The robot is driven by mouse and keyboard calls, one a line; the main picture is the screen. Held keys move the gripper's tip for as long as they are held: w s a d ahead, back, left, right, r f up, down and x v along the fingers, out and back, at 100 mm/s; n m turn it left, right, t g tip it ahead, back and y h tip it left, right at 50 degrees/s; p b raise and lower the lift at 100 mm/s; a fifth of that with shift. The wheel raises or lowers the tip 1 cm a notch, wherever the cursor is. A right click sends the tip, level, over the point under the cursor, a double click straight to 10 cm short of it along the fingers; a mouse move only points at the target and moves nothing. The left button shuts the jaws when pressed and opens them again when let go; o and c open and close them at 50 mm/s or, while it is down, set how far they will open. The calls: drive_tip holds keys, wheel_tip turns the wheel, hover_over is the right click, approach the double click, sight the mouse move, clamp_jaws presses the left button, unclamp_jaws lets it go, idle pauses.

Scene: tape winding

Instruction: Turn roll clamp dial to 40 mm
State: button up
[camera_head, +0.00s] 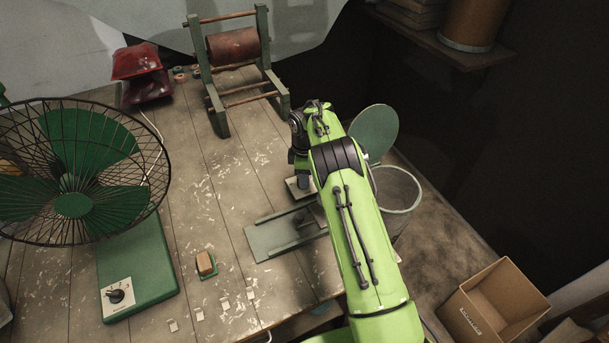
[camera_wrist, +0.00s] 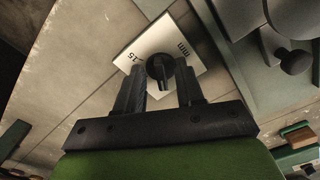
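In the wrist view, the roll clamp dial is a black round knob (camera_wrist: 160,68) with a raised bar, on a white plate (camera_wrist: 145,42) with dark print. My gripper (camera_wrist: 159,80) is open, with one dark finger on each side of the knob's near part. A gap shows between the fingers, and I cannot tell whether either touches the knob. In the head view, part of the white plate (camera_head: 295,187) shows beside my arm, which hides the knob and most of my gripper.
A green base plate (camera_head: 275,236) lies partly under my arm, and a green disc (camera_head: 376,130) stands to the right. A green fan (camera_head: 75,190) with its own knob, a wooden-framed roller (camera_head: 234,46) and a small brown block (camera_head: 205,263) are on the table.

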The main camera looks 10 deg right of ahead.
wheel_tip(320, 180, up, 16)
drive_tip(key=p, duration=0.4)
drive_tip(key=shift+f, duration=0.1)
